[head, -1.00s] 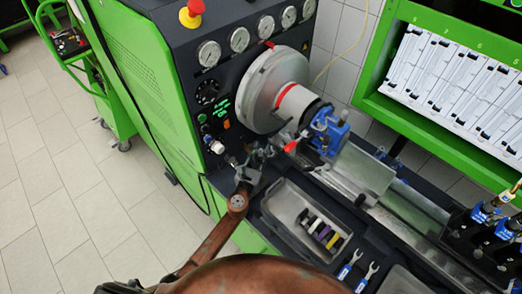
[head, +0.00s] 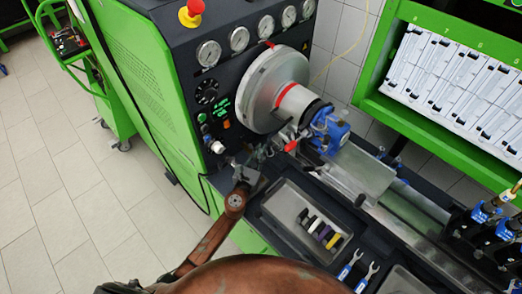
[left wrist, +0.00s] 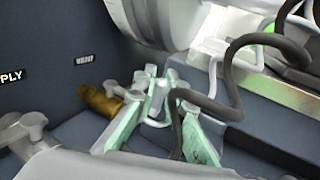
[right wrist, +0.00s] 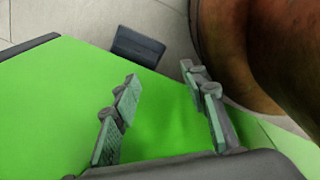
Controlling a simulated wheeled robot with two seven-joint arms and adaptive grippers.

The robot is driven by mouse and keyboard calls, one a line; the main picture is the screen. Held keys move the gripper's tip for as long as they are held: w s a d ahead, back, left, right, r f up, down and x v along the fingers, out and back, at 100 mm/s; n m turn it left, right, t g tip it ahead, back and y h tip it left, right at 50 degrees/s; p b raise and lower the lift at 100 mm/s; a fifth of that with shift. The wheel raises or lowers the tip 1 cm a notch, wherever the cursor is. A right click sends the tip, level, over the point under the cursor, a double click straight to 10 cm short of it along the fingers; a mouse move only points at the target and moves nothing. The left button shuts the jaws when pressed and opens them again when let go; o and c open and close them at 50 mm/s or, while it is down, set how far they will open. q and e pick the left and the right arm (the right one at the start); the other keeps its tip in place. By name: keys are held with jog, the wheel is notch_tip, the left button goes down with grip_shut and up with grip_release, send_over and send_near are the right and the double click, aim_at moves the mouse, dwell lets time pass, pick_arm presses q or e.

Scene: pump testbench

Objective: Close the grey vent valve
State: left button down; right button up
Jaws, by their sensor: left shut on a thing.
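The grey vent valve shows in the left wrist view as a brass body (left wrist: 103,100) on the dark panel below a small label, with a light grey handle (left wrist: 158,92) reaching right. My left gripper (left wrist: 163,88) is around this handle and shut on it, its fingertips partly hiding it. In the head view my left gripper (head: 254,163) is at the lower front of the green machine, and the valve there is too small and covered to make out. My right gripper (right wrist: 160,80) is open and empty over a green surface.
A second grey valve handle (left wrist: 30,132) sits left, near a label ending in "PLY". A dark hose (left wrist: 225,75) runs close to my left gripper's right finger. A large grey drum (head: 270,88) is above. A tray (head: 290,222) with coloured pieces lies below right.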

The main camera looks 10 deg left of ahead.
pick_arm(q)
jog(key=m+h+b, duration=0.1)
jog(key=s+a+m+g+h+b, duration=0.1)
jog(key=h+b, duration=0.1)
jog(key=m+h+b, duration=0.1)
jog(key=h, duration=0.1)
jog(key=shift+s+a+f+g+b, duration=0.15)
jog(key=shift+a+f+g+b, duration=0.1)
jog(key=shift+f+g+b, duration=0.05)
jog(key=shift+s+a+r+m+g+h+b, duration=0.1)
jog(key=shift+s+r+m+g+h+b, duration=0.15)
jog(key=shift+m+h+b, duration=0.3)
jog(key=c, duration=2)
grip_release()
